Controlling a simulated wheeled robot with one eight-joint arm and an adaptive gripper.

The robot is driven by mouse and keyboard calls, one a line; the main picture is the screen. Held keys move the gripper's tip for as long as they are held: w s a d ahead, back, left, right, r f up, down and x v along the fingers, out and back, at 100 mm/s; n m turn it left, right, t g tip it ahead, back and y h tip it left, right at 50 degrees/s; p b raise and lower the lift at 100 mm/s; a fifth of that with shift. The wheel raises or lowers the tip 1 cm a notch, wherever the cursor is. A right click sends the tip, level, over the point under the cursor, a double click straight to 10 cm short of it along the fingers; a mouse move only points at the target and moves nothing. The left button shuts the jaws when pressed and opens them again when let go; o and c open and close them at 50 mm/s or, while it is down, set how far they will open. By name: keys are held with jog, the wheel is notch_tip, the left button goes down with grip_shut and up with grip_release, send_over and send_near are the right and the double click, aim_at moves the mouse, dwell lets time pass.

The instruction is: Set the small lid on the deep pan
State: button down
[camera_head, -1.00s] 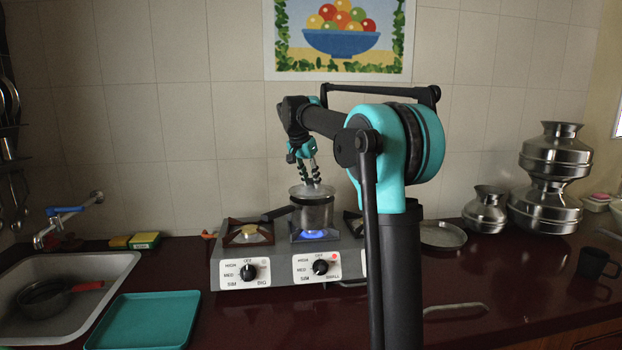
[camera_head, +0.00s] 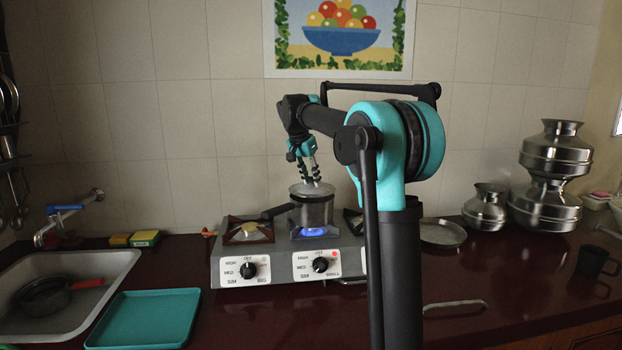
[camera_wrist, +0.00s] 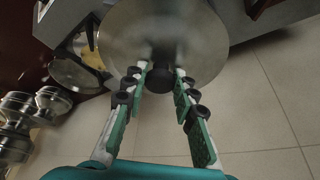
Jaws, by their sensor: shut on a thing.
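The small lid (camera_head: 312,189) is a round silver disc with a dark knob. It is level at the top of the deep pan (camera_head: 313,212), a metal pan with a dark handle pointing left on the right burner. I cannot tell whether the lid touches the rim. My gripper (camera_head: 313,179) is above the lid, pointing down, with its fingers shut on the knob. In the wrist view my gripper (camera_wrist: 162,73) has the black knob between its fingertips, and the lid (camera_wrist: 205,35) hides the pan below it.
The stove (camera_head: 285,262) has a blue flame under the pan. A teal tray (camera_head: 145,318) and a sink (camera_head: 108,272) holding a red-handled pan are at left. A steel plate (camera_head: 442,234), steel pots (camera_head: 548,207) and a dark mug (camera_head: 593,262) stand at right. The front counter between is mostly clear.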

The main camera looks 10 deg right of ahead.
jog(key=shift+f, duration=0.25)
jog(key=shift+f, duration=0.35)
jog(key=shift+f, duration=0.4)
dwell(0.3)
jog(key=c, duration=1.1)
grip_release()
jog(key=shift+c, duration=0.2)
jog(key=v, duration=1.2)
